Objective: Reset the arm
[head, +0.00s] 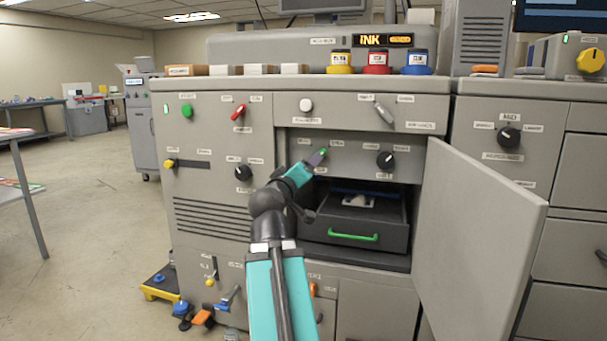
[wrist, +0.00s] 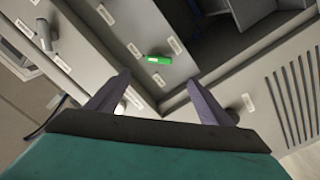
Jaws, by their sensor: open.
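My teal and black arm (head: 272,225) reaches up and forward from the bottom middle of the head view. My gripper (head: 318,156) is in front of the recessed panel above the dark drawer, at the panel's left part. In the wrist view my gripper (wrist: 159,82) shows two purple-grey fingers spread apart with nothing between them. A small green part (wrist: 159,60) on the panel shows just beyond the gap between the fingers. It also shows at the fingertips in the head view (head: 324,151). I cannot tell whether the fingers touch the panel.
A grey door (head: 478,235) stands open at the right of the bay. A dark drawer (head: 350,222) with a green handle (head: 353,237) sits below my gripper. A black knob (head: 386,160) is to the right. Open floor (head: 95,235) lies left of the machine.

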